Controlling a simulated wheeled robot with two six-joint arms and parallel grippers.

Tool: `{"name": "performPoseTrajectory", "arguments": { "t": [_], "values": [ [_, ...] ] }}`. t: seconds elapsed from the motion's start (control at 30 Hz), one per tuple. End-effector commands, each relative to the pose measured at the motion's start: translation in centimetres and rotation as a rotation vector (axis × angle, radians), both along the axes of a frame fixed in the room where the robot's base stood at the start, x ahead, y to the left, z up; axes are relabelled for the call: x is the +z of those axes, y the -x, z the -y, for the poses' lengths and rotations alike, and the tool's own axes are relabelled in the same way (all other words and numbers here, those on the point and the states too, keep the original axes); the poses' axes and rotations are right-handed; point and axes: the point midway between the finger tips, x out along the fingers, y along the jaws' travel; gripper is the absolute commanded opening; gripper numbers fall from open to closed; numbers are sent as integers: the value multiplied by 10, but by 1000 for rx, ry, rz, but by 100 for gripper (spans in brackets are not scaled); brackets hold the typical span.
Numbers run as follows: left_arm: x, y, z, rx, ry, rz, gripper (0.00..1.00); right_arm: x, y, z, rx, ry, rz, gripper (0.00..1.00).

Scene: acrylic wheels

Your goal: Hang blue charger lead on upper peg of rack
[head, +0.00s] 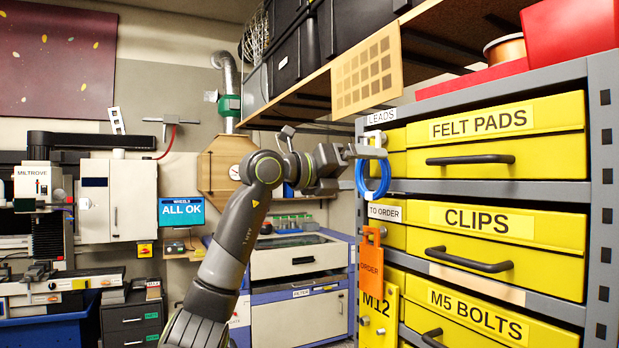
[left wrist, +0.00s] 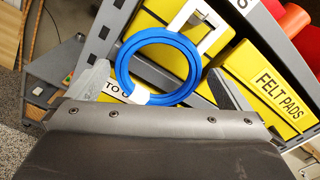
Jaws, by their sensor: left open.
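The blue charger lead (head: 386,176) is a coiled loop. In the head view it hangs at the rack's left upright, below the LEADS label (head: 381,117). In the left wrist view the blue loop (left wrist: 124,60) lies in front of my gripper with a white, frame-like end piece (left wrist: 219,35) above it. My left gripper (head: 370,151) is at the top of the loop. In the left wrist view its fingers (left wrist: 158,68) are spread apart, one on either side of the loop. The upper peg is not clearly visible. My right gripper is out of view.
The rack holds yellow drawers (head: 480,160) with protruding dark handles. An orange ORDER tag (head: 371,262) hangs lower, below the TO ORDER label (head: 385,212), with a yellow M12 tag (head: 378,315) beneath. There is open space left of the rack.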

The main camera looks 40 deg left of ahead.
Motion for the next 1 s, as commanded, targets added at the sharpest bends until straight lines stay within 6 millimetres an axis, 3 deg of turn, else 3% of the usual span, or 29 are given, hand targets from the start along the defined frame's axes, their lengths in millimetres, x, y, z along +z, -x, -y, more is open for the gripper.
{"name": "performPoseTrajectory", "arguments": {
  "t": [0.1, 0.6, 0.8, 1.0],
  "values": [
    [-5, 25, -12, 6, -3, 4, 100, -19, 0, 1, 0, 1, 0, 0],
    [-3, 118, -49, 5, -1, 3, 100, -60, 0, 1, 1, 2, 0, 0],
    [-1, 134, -56, 1, 1, 2, 100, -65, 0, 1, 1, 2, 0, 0],
    [0, 137, -57, 1, 0, 1, 100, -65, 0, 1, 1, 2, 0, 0]
  ]
}}
